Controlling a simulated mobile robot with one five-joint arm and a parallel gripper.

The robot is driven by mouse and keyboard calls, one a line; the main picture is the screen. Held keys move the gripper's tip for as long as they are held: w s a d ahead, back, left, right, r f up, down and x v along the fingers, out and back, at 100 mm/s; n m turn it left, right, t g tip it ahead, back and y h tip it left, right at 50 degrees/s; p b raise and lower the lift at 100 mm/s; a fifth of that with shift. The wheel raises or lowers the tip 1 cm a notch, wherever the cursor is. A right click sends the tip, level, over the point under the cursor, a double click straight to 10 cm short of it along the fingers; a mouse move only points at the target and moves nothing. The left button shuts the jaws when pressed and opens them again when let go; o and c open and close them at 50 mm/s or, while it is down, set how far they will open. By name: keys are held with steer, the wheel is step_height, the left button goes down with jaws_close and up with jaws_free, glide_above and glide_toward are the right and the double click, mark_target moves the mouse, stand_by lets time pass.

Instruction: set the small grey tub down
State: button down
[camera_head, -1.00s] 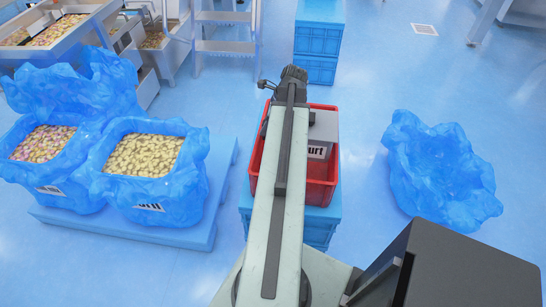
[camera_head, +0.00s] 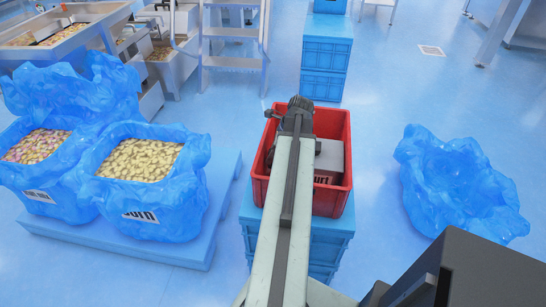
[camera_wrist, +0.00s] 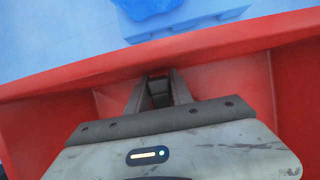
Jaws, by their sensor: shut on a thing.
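In the wrist view my gripper (camera_wrist: 159,84) reaches down inside the red crate, its fingers close together. They are shut on a small dark grey thing (camera_wrist: 160,97), taken to be the small grey tub; only a little of it shows. In the head view my arm (camera_head: 285,215) hides the fingers and the tub. I cannot see whether the tub touches the crate floor.
The red crate (camera_head: 342,190) stands on a blue crate stack (camera_head: 330,235). Blue-lined bins of snacks (camera_head: 145,218) stand on a pallet (camera_head: 222,205) at left. An open blue liner (camera_head: 455,185) lies at right. More blue crates (camera_head: 326,60) stand behind.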

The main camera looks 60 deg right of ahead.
steer(key=shift+f, duration=0.1)
steer(key=c, duration=1.1)
jaws_free()
steer(key=p+v, duration=1)
steer(key=v, duration=0.1)
steer(key=shift+r+p, duration=0.35)
steer(key=shift+r, duration=0.05)
steer(key=shift+s+r+p, duration=0.2)
steer(key=shift+r+p, duration=0.15)
steer(key=shift+f, duration=0.1)
